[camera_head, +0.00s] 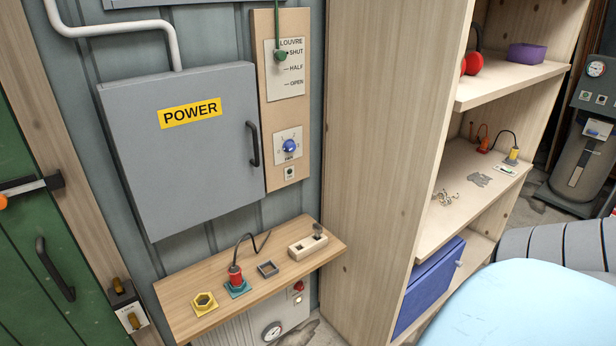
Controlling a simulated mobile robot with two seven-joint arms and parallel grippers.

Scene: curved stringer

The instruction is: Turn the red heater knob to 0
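The shelf hides the upper part of the panel, and the picture's bottom edge cuts off the rest. Neither my left nor my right gripper is in view.
The wooden shelf (180,291) juts out above the knob and holds a red plug with a cable (236,277). A round gauge (272,331) is below left. A tall wooden rack (370,130) stands close on the right. A blue knob (289,146) is higher up.

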